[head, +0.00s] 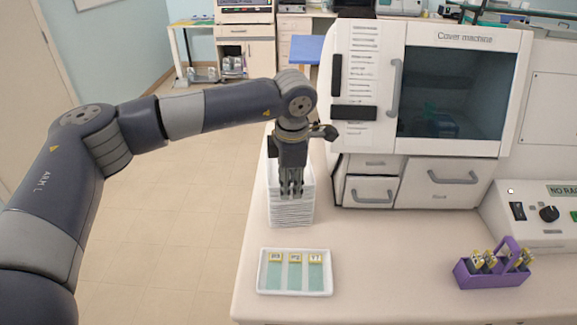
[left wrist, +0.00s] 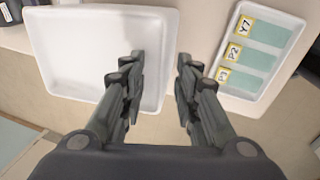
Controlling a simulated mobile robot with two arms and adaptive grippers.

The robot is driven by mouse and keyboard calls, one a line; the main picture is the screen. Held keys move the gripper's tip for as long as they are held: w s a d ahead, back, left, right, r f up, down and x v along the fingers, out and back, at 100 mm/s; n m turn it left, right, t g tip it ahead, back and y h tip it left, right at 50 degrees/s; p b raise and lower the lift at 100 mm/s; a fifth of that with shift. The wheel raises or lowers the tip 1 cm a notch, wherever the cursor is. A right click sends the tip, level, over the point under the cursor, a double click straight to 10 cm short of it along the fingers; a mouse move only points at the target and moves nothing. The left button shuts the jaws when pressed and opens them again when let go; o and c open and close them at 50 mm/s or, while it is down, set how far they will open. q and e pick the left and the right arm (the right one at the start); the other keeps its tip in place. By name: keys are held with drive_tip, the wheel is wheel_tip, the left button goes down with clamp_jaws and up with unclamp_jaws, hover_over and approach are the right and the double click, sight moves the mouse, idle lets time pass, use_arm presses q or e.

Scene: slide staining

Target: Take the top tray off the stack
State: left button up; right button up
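A stack of white trays (head: 291,217) stands near the left edge of the counter. The empty top tray (left wrist: 75,50) fills the upper left of the left wrist view. My left gripper (head: 291,194) points down at the stack and is open, with nothing between its fingers. In the left wrist view its fingertips (left wrist: 161,58) lie on either side of the tray's right wall, one over the tray and one outside it. I cannot tell how far down they reach. My right gripper is not in view.
A separate white tray (head: 295,291) with three labelled slides lies in front of the stack. A purple rack (head: 492,278) stands at the right. The cover machine (head: 455,100) and its drawers stand behind. The counter's middle (head: 395,255) is clear.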

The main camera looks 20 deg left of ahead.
use_arm(q)
clamp_jaws()
drive_tip(key=shift+r, duration=0.1)
